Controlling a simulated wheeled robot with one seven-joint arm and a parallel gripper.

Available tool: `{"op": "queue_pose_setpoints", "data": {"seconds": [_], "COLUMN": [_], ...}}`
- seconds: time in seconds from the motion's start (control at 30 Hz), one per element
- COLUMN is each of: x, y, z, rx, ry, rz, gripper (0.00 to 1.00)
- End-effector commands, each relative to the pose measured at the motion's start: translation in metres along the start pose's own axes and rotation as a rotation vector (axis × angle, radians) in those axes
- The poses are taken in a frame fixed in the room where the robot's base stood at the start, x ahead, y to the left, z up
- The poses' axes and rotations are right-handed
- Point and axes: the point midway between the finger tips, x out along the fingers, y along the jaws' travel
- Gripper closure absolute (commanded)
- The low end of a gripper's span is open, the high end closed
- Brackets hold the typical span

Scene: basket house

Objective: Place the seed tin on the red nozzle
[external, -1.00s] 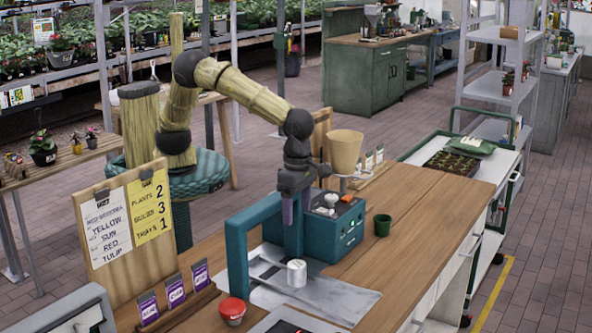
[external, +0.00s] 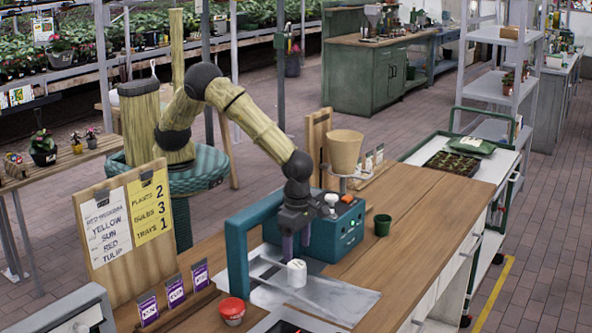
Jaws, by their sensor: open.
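A small white cylinder (external: 297,274), which looks like the seed tin, stands on a grey sheet (external: 335,297) on the wooden bench. My gripper (external: 296,246), with purple fingers pointing down, is open and low, just above or behind the white cylinder. I cannot tell whether it touches it. A teal machine (external: 343,237) stands behind, with a white knob-like part (external: 331,200) and a small reddish part (external: 347,198) on top. I cannot tell for sure which part is the red nozzle. My arm hides part of the machine.
A teal upright frame (external: 237,262) stands left of my gripper. A red-lidded jar (external: 232,311) and purple seed packets (external: 175,291) are at front left. The bench's right side is clear.

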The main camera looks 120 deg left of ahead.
Motion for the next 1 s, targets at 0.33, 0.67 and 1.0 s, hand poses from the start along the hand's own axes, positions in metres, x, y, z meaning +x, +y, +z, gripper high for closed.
{"op": "queue_pose_setpoints", "data": {"seconds": [0.33, 0.67, 1.0], "x": [0.021, 0.033, 0.072], "y": [0.0, 0.0, -0.002], "z": [0.0, 0.001, 0.003], "rx": [-0.001, -0.001, 0.0], "ry": [-0.001, 0.002, 0.0], "rz": [-0.001, 0.001, -0.001], "gripper": [0.3, 0.3, 0.3]}}
